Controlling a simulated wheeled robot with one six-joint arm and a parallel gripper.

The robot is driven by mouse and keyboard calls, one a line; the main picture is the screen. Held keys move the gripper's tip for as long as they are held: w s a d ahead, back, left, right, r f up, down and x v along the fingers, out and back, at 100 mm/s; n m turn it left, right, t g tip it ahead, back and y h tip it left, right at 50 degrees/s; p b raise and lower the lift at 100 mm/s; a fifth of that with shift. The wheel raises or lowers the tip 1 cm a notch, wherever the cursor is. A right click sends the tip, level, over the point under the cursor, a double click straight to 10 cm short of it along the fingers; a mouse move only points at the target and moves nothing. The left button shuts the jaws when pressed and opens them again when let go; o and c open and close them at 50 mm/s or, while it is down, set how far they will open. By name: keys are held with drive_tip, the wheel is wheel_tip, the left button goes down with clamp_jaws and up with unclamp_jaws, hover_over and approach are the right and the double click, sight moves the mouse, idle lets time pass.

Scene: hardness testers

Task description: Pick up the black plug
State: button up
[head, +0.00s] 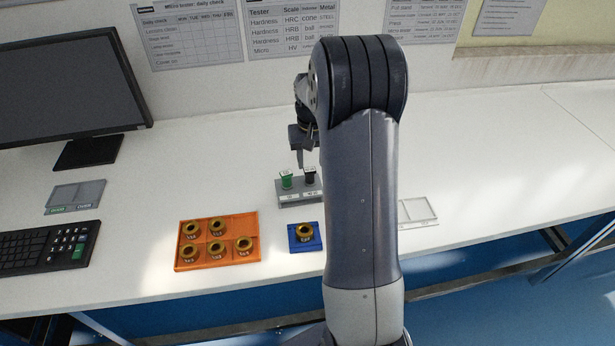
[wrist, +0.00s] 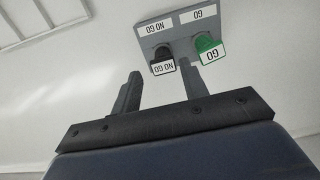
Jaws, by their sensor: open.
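The black plug (head: 309,176) stands in a grey holder (head: 300,198) beside a green plug (head: 286,180). In the wrist view the black plug (wrist: 161,59) has a white NO GO label and the green plug (wrist: 207,48) a GO label, both in the holder (wrist: 175,35). My gripper (head: 304,160) is just above and behind the plugs in the head view. In the wrist view my gripper (wrist: 163,82) is open and empty, its fingers apart. The black plug shows between and beyond the fingertips, closer to the right one; I cannot tell whether they touch.
An orange tray (head: 216,263) with several brass rings and a blue tray (head: 293,246) with one ring lie in front. A pale two-part tray (head: 433,212) is partly behind my arm. A monitor (head: 70,75), keyboard (head: 45,252) and grey tray (head: 75,196) are at left.

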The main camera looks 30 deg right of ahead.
sight(310, 169)
drive_tip(key=shift+w+f+p, duration=0.25)
drive_tip(key=shift+f, duration=1.6)
drive_tip(key=shift+w+f+p, duration=0.2)
drive_tip(key=shift+f+p, duration=0.05)
drive_tip(key=shift+f, duration=1.6)
drive_tip(key=c, duration=0.9)
drive_tip(key=shift+o, duration=0.2)
drive_tip(key=shift+r+b, duration=0.4)
drive_tip(key=shift+r, duration=4.65)
